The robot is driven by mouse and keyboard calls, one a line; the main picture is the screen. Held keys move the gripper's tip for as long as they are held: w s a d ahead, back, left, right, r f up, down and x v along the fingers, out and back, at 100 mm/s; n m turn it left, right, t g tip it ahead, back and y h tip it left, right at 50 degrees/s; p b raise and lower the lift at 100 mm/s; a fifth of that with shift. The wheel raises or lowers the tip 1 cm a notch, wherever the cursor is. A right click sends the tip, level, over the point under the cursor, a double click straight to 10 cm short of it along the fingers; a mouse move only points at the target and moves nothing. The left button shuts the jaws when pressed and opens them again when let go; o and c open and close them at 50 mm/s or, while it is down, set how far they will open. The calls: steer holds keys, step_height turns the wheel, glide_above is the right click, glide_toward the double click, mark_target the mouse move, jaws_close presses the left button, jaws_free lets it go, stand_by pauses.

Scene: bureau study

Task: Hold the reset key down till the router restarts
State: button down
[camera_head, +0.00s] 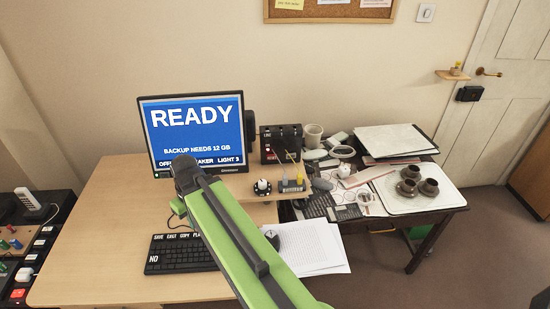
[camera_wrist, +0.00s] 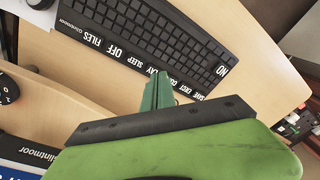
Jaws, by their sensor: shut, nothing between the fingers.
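I cannot make out a router or a reset key for certain in either view. A dark box with small fittings on its top (camera_head: 281,143) stands at the back of the desk, right of the monitor. The monitor (camera_head: 195,132) reads READY and BACKUP NEEDS 12 GB, with a lower line partly hidden by my arm. A black keyboard (camera_head: 180,254) with worded keys lies on the desk; it also shows in the wrist view (camera_wrist: 150,35). My gripper (camera_wrist: 158,78) is shut and empty in front of its worded row. In the head view my arm hides the gripper.
Papers (camera_head: 310,246) and a dark mouse (camera_head: 272,238) lie right of my arm. A cluttered side table holds a white tray (camera_head: 440,202) with brown cups. A dark panel with coloured controls (camera_head: 22,250) stands at left. The desk's left part (camera_head: 105,240) is clear.

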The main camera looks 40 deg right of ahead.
steer(key=s+d+r+n+t+p, duration=0.1)
steer(key=s+d+r+n+t, duration=0.1)
steer(key=d, duration=1)
steer(key=s+d+r+n+t+p, duration=0.1)
steer(key=d+r+n+t+p, duration=0.1)
steer(key=d, duration=1.1)
steer(key=s+d+r+n+t+p, duration=0.1)
steer(key=d+r, duration=0.5)
steer(key=d, duration=0.6)
steer(key=s+n+t, duration=0.1)
steer(key=n, duration=0.1)
steer(key=shift+s+d+n+t+h, duration=0.3)
steer(key=shift+n+t, duration=0.1)
steer(key=shift+f, duration=0.15)
